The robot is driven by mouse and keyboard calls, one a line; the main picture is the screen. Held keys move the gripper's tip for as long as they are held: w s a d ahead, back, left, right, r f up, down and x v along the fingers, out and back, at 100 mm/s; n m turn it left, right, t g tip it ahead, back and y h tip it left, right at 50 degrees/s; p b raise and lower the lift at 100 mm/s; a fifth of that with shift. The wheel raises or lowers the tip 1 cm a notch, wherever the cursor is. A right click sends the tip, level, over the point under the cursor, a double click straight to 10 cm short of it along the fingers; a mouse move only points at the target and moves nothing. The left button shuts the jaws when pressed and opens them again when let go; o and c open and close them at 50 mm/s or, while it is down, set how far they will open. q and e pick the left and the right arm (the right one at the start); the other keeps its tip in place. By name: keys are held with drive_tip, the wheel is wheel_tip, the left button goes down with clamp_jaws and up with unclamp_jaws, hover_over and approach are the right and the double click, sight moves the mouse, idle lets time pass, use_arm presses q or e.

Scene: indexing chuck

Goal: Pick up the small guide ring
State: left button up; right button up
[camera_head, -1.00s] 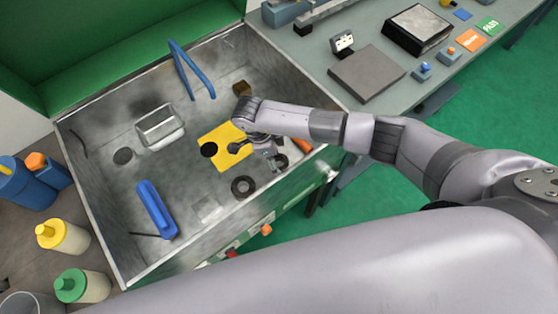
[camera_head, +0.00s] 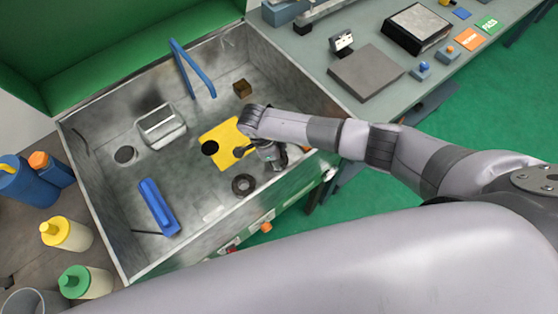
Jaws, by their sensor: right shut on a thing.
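My right gripper (camera_head: 276,160) reaches down into the grey metal basin, near its right wall. It is shut on a small dark ring, the small guide ring, which is mostly hidden by the fingers. A larger dark ring (camera_head: 243,184) lies flat on the basin floor, to the left of the gripper and apart from it. My left gripper is not in view.
The basin (camera_head: 100,216) also holds a yellow plate (camera_head: 222,158), a black disc (camera_head: 209,148), a metal tray (camera_head: 160,143), a blue handled tool (camera_head: 158,207), a blue frame (camera_head: 185,70) and a brown block (camera_head: 242,88). Bottles (camera_head: 66,234) stand at the left.

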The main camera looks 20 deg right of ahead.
drive_tip(key=c, duration=0.9)
clamp_jaws()
drive_tip(key=shift+r, duration=0.1)
